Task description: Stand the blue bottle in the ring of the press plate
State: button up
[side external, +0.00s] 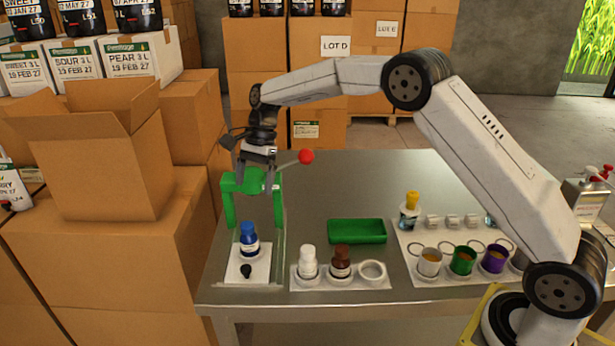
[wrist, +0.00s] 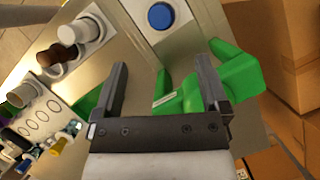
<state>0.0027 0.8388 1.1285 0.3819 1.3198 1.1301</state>
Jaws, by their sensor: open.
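The blue bottle (side external: 249,240) stands upright on the white press plate (side external: 262,270), under the green press (side external: 229,205). Its base hides the ring, so I cannot tell how it sits there. In the wrist view the bottle's blue cap (wrist: 161,15) shows from above at the top, with the white plate (wrist: 136,10) around it. My gripper (side external: 257,181) is open and empty, at the top of the press, apart from the bottle. In the wrist view my gripper's fingers (wrist: 162,66) are spread, with the green press (wrist: 238,72) beneath and between them.
A lever with a red ball (side external: 306,156) sticks out right of the press. A white holder carries a white bottle (side external: 308,261), a brown bottle (side external: 340,261) and an empty ring (side external: 372,270). A green tray (side external: 357,231) lies behind. Cardboard boxes (side external: 100,250) crowd the left.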

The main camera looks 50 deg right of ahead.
jog(key=s+d+f+n+t+h, duration=0.2)
jog(key=s+n, duration=0.5)
jog(key=s, duration=0.7)
jog(key=s+d+f+n+t+h, duration=0.2)
jog(key=s+d+n, duration=0.2)
jog(key=s, duration=1)
jog(key=n, duration=0.3)
jog(key=shift+f, duration=0.4)
jog(key=shift+d, duration=0.1)
